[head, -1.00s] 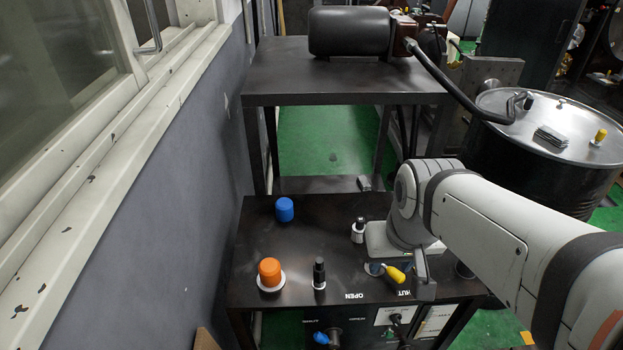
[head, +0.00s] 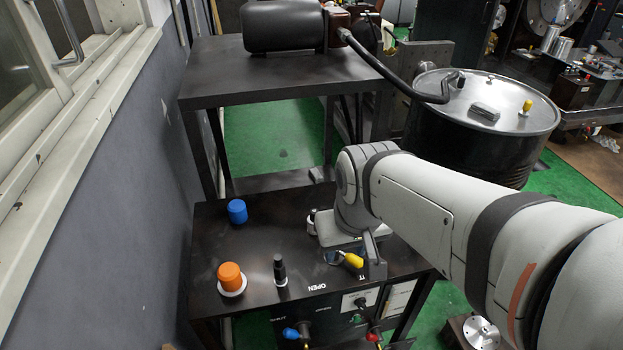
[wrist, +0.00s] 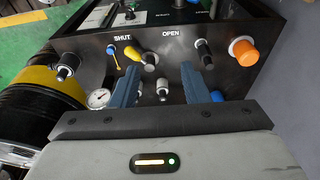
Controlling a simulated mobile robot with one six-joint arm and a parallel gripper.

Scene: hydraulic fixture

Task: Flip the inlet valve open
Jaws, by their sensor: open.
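The inlet valve's yellow lever (head: 354,261) lies on the dark fixture top (head: 260,262) by the OPEN and SHUT lettering. In the wrist view, a yellow lever (wrist: 138,53) with a dark end lies between the SHUT and OPEN labels, beyond the left fingertip. My gripper (wrist: 159,76) is open, its two blue fingers apart and nothing held between them. In the head view, the gripper is above the fixture's right part, one finger just right of the lever. Its palm hides part of the fixture top. I cannot tell whether a finger touches the lever.
An orange knob (head: 230,277), a black knob (head: 280,270) and a blue knob (head: 237,211) stand left of the lever. A black drum (head: 470,140) stands behind right. A wall runs along the left.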

